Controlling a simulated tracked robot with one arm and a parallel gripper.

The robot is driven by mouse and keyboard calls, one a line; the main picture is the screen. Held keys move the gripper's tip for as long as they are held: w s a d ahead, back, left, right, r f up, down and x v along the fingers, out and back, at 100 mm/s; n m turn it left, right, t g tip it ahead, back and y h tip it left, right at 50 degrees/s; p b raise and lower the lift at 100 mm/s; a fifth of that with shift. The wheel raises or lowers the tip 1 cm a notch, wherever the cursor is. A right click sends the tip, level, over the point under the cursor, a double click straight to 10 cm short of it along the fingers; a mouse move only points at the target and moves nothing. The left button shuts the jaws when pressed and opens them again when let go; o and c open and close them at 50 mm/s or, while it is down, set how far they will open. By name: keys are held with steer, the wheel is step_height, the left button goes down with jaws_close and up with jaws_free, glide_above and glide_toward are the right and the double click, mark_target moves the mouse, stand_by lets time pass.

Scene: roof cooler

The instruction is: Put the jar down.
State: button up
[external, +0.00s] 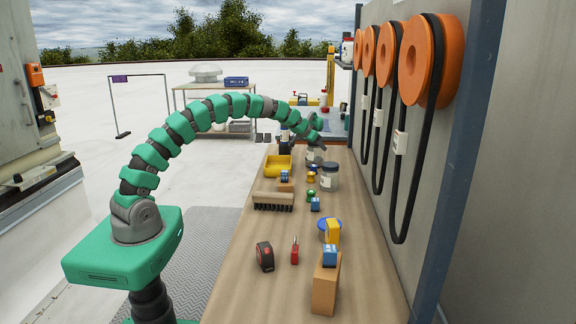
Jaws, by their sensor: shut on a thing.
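My gripper (318,137) is at the far end of the wooden bench, pointing down and away from the camera. It is shut on a jar (314,154), which shows just below the fingers, partly hidden by them. Whether this jar touches the bench top cannot be told. A second jar, clear with a dark lid and a pale label (329,179), stands upright on the bench, nearer the camera.
The bench (275,285) holds a yellow bin (279,168), a brush (272,201), a tape measure (265,256), a wooden block (326,285) and several small blue boxes. Belts hang from orange reels (432,60) on the right wall. Bare bench lies at the front left.

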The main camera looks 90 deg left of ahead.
steer(key=shift+f, duration=0.2)
steer(key=shift+f, duration=0.35)
steer(key=o, duration=1)
steer(key=shift+r, duration=0.1)
steer(key=shift+r, duration=0.65)
steer(key=shift+s+d+r, duration=0.1)
steer(key=shift+s+d, duration=0.1)
steer(key=v, duration=1.1)
steer(key=shift+d, duration=0.1)
